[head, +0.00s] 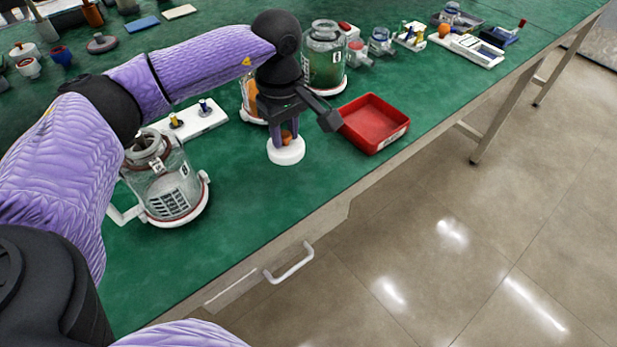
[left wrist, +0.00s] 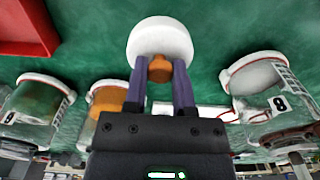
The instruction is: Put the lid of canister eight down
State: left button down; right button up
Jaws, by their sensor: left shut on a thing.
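My left gripper (head: 287,137) is shut on the orange-brown knob (left wrist: 160,68) of a white round lid (head: 286,151). The lid is level, at or just above the green table; I cannot tell whether it touches. The lid also shows in the left wrist view (left wrist: 160,38). Canister eight (head: 168,188) is a clear jar with grey contents, standing on a white base to the left of the lid. Its label 8 is readable in the left wrist view (left wrist: 279,103). Its top appears open. My right gripper is not in view.
A red tray (head: 374,123) lies right of the lid, near the table edge. Behind stand a canister with orange contents (head: 252,98) and one with green contents (head: 325,65). A white block with two knobs (head: 197,121) lies behind canister eight. Table in front of the lid is clear.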

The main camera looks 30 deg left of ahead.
pick_arm(q)
notch_tip(320, 180, down, 8)
jog(key=shift+a+r+b, duration=0.1)
jog(key=shift+b, duration=1.1)
jog(key=shift+c, duration=2.2)
grip_release()
